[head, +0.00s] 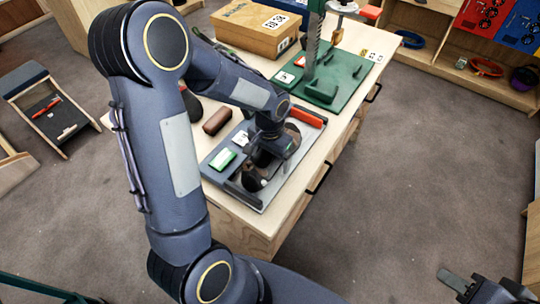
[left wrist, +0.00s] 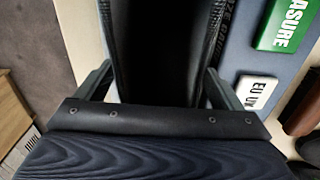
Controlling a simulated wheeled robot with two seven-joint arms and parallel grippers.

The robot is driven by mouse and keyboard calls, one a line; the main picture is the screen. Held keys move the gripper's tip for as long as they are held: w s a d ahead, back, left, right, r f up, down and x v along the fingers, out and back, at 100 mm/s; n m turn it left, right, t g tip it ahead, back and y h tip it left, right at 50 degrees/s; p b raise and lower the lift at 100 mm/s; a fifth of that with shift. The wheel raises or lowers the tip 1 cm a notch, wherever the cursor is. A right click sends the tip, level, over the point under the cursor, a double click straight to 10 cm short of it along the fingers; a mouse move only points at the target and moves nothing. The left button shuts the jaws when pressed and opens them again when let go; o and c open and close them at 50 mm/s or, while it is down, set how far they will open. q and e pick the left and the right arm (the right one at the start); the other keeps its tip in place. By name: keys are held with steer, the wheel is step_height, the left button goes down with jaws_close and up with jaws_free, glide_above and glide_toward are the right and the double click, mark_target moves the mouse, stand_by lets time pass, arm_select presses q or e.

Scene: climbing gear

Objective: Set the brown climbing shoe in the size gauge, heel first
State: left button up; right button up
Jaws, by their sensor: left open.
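The size gauge (head: 285,178) is a blue-grey board near the table's front edge, with a dark bar at its near end and an orange-red bar (head: 305,117) at its far end. The brown climbing shoe (head: 294,131) lies along the gauge between these bars, partly hidden by my left gripper. My left gripper (head: 262,158) is low over the shoe. In the left wrist view its open fingers stand either side of the dark shoe (left wrist: 155,50). Whether the heel touches a bar is hidden. My right gripper (head: 462,284) is away from the table at the lower right.
A green "MEASURE" block (head: 222,159) and a white label block (head: 240,138) sit on the gauge's left side. A brown case (head: 217,121) lies beyond it. A cardboard box (head: 257,30) and a green stand (head: 325,85) are further back. Open floor lies right of the table.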

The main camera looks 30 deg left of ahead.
arm_select(q)
step_height(320, 180, up, 7)
steer(key=shift+r, duration=0.4)
steer(key=shift+s+r, duration=0.2)
steer(key=shift+r, duration=0.1)
steer(key=s+d+r+n+t+h, duration=0.1)
steer(key=s+d+r+t, duration=0.1)
steer(key=s, duration=0.6)
steer(key=s+d+r+n+t+h, duration=0.2)
steer(key=s+r, duration=0.3)
steer(key=s, duration=0.3)
steer(key=shift+s+t+h, duration=0.3)
steer(key=shift+s+t, duration=0.1)
steer(key=shift+t, duration=0.5)
